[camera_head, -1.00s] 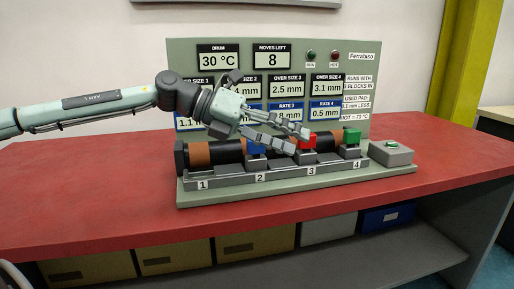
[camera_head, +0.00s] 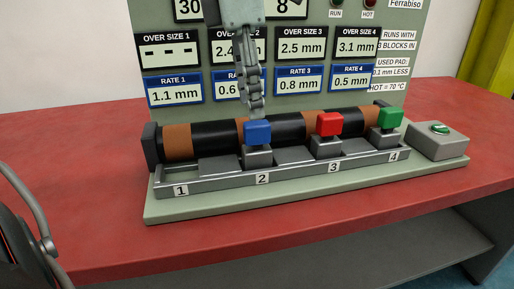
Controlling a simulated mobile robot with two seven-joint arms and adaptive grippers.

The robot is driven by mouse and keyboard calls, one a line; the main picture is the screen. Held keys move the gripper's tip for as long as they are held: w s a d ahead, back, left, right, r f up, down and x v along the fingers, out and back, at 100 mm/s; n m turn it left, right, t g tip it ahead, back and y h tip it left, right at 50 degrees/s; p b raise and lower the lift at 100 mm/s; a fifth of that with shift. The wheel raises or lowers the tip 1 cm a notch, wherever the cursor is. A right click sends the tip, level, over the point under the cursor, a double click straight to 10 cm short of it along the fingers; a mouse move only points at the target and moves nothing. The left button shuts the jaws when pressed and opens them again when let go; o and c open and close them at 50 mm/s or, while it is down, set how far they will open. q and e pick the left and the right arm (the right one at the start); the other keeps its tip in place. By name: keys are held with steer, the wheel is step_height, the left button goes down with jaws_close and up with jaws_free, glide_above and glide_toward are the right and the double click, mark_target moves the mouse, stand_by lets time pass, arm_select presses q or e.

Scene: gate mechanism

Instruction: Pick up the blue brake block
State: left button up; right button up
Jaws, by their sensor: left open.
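The blue brake block (camera_head: 257,132) sits upright on a grey holder at position 2 of the long grey rail (camera_head: 222,180), in front of the dark drum (camera_head: 209,139). My left gripper (camera_head: 254,108) points down just above and behind the blue block. Its fingers show nearly edge-on, open and holding nothing. I cannot tell whether the fingertips touch the block. My right gripper is not in view.
A red block (camera_head: 329,124) stands at position 3 and a green block (camera_head: 390,118) at position 4. Position 1 has no block. The display panel (camera_head: 395,75) rises close behind the drum. The red table (camera_head: 80,190) is clear at the left.

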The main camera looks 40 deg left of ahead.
mark_target(256, 123)
arm_select(q)
steer(key=f, duration=0.3)
steer(key=d+f, duration=0.1)
steer(key=f, duration=0.1)
steer(key=shift+w+f, duration=0.2)
steer(key=shift+w, duration=0.1)
steer(key=shift+c, duration=0.3)
jaws_close()
